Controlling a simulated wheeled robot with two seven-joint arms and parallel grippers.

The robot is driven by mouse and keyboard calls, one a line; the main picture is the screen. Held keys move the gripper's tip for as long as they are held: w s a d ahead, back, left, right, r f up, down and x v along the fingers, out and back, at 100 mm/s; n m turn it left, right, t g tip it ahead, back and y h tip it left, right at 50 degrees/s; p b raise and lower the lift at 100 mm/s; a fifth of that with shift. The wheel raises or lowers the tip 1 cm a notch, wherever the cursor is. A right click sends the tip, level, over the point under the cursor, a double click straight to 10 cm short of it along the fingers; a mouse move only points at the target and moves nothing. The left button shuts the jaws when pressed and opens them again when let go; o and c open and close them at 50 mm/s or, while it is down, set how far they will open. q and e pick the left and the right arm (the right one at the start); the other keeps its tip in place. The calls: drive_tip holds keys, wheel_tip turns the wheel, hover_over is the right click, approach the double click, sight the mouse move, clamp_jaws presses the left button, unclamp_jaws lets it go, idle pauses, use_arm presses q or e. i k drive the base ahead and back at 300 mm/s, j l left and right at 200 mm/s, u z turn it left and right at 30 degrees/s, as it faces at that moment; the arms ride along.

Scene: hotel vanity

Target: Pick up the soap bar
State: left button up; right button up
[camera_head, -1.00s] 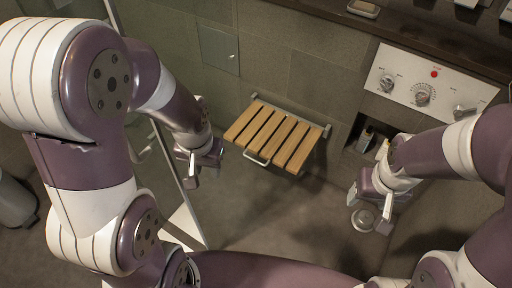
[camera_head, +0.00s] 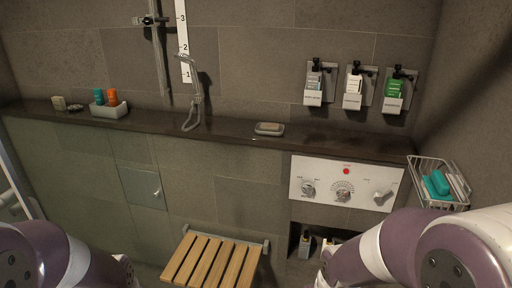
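A pale soap bar (camera_head: 269,126) appears to lie in a small dish (camera_head: 262,132) on the dark ledge, right of the hand shower. Its details are small at this distance. My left arm shows only at the bottom left and my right arm at the bottom right. The fingers of both grippers are below the picture or hidden, well below and away from the soap.
The dark ledge (camera_head: 225,128) is mostly clear around the dish. A hand shower (camera_head: 190,85) hangs left of it. A control panel (camera_head: 345,183) is below right. A wooden slatted seat (camera_head: 212,262) juts out below. A wire basket (camera_head: 440,186) hangs at the right.

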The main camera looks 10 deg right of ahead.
sight(270, 127)
drive_tip(key=i+z, duration=0.5)
drive_tip(key=i+j+z, duration=0.1)
drive_tip(key=i+z, duration=0.4)
drive_tip(key=k, duration=0.05)
